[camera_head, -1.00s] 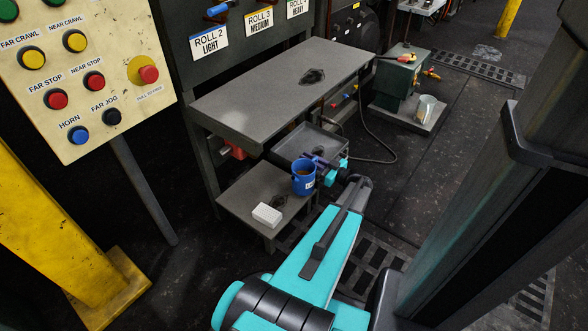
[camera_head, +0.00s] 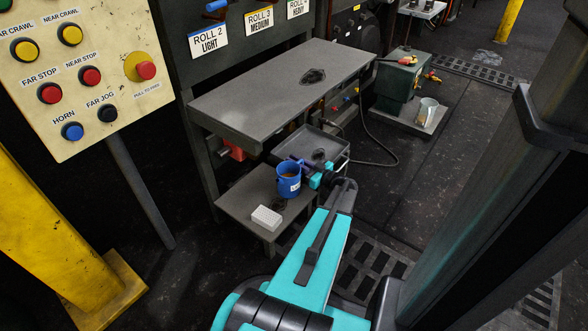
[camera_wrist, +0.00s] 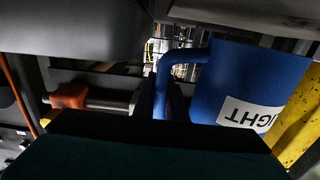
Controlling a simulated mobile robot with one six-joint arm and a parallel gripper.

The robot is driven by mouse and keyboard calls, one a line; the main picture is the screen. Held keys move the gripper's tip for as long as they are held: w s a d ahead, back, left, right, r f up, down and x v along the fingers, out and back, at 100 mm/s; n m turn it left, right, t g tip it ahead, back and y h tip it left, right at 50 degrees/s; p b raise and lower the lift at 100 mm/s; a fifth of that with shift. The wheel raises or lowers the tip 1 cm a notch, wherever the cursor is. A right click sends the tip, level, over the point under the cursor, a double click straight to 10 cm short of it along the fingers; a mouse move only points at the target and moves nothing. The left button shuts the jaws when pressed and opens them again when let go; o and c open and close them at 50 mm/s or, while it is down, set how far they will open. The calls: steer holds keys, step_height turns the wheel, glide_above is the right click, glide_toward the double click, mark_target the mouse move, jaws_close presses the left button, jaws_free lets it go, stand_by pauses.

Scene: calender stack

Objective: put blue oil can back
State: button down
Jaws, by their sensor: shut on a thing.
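The blue oil can (camera_head: 288,181) is an open-topped blue cup with a handle and a white label. In the head view it is upright over the low grey stand (camera_head: 238,203); I cannot tell whether its base touches the stand. My gripper (camera_head: 309,172) is shut on the can from its right side, at the handle. In the wrist view the can (camera_wrist: 240,80) fills the right, with its label upside down and ending in "IGHT". The handle shows beside dark fingers, which are partly hidden.
A white ribbed block (camera_head: 266,218) lies on the stand's front. A shallow grey tray (camera_head: 335,150) sits just behind. A grey bench (camera_head: 260,90) with a dark patch stands above. A metal can (camera_head: 427,110) stands at right. A button panel (camera_head: 80,70) is at left.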

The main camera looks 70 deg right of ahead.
steer(key=shift+f+b, duration=0.75)
steer(key=shift+f, duration=0.55)
steer(key=c, duration=1.8)
jaws_free()
steer(key=shift+f, duration=0.15)
steer(key=p+v, duration=0.4)
steer(key=v, duration=0.8)
